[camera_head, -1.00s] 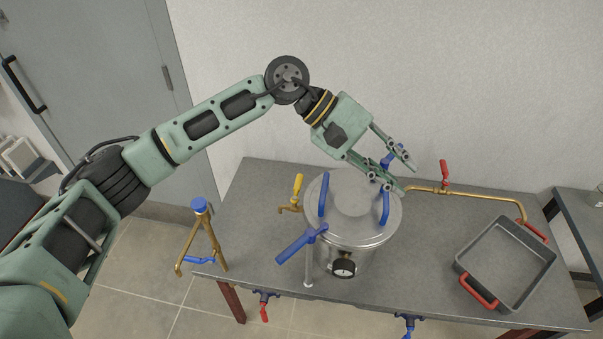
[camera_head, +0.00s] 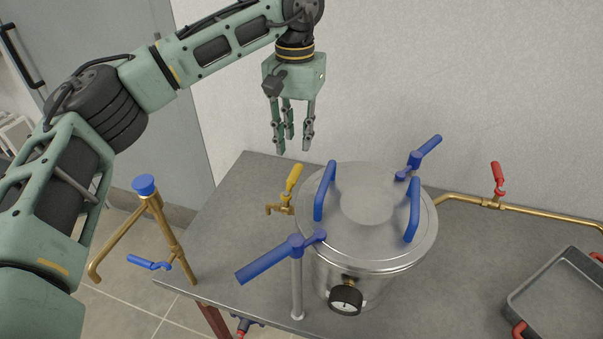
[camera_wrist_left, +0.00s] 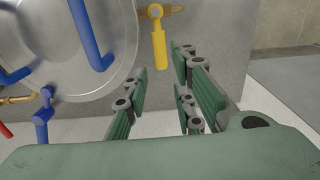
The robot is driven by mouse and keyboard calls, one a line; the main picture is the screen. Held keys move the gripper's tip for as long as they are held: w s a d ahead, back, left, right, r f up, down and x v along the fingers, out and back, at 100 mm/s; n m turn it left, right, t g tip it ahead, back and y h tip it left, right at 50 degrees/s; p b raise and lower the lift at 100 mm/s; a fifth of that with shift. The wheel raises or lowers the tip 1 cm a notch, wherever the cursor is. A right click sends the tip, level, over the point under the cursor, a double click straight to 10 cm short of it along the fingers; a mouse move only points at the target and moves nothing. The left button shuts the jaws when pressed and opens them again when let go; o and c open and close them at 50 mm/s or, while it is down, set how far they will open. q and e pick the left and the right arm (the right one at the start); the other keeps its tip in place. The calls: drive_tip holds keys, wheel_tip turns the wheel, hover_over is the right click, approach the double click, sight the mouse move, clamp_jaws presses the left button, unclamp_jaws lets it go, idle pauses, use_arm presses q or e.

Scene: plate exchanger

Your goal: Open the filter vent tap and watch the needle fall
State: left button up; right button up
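The steel filter vessel (camera_head: 368,255) stands on the table with its round lid on. A small brass tap with a yellow handle (camera_head: 293,178) sits at its left side. The handle points up and also shows in the left wrist view (camera_wrist_left: 159,48). The pressure gauge (camera_head: 346,300) is on the vessel's front; its needle is too small to read surely. My left gripper (camera_head: 292,145) hangs fingers-down above and behind the yellow handle, apart from it. Its fingers are spread and empty, as the left wrist view (camera_wrist_left: 175,95) also shows. My right gripper is not in view.
Blue levers stand at the vessel's front left (camera_head: 268,260) and back right (camera_head: 420,157). A brass pipe with a red-handled valve (camera_head: 498,180) runs right. A grey tray (camera_head: 555,300) is at the right. A brass stand pipe (camera_head: 170,240) is at the left.

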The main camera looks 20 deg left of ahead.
sight(296, 170)
use_arm(q)
drive_tip(key=f, duration=0.5)
drive_tip(key=f+p, duration=0.1)
drive_tip(key=f, duration=0.1)
drive_tip(key=shift+s+a+f, duration=0.1)
drive_tip(key=shift+s+f, duration=0.05)
drive_tip(key=shift+s, duration=0.1)
drive_tip(key=shift+c, duration=0.4)
clamp_jaws()
